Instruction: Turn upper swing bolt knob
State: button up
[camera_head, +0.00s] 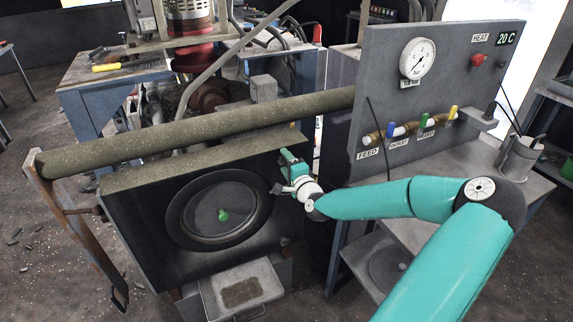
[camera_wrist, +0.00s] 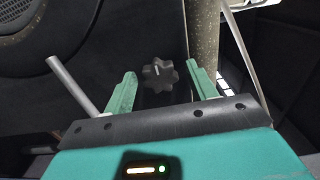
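A dark star-shaped knob (camera_wrist: 160,75) shows in the wrist view, in line with the gap between my fingers. It looks like the swing bolt knob near the top right corner of the dark screen housing (camera_head: 130,215). My gripper (camera_wrist: 160,92) is open, with one green finger on each side of the knob. A gap shows between the knob and each finger. In the head view my gripper (camera_head: 287,170) is at the housing's upper right edge, and the knob is hidden there behind the gripper.
In the wrist view a grey rod (camera_wrist: 72,84) stands close to the left finger. A control panel (camera_head: 440,85) stands to the right.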

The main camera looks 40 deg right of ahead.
jog(key=c, duration=0.8)
jog(key=shift+o, duration=0.2)
jog(key=shift+n, duration=0.3)
jog(key=n, duration=1)
jog(key=shift+n, duration=0.3)
jog(key=n, duration=1.2)
jog(key=shift+n, duration=0.4)
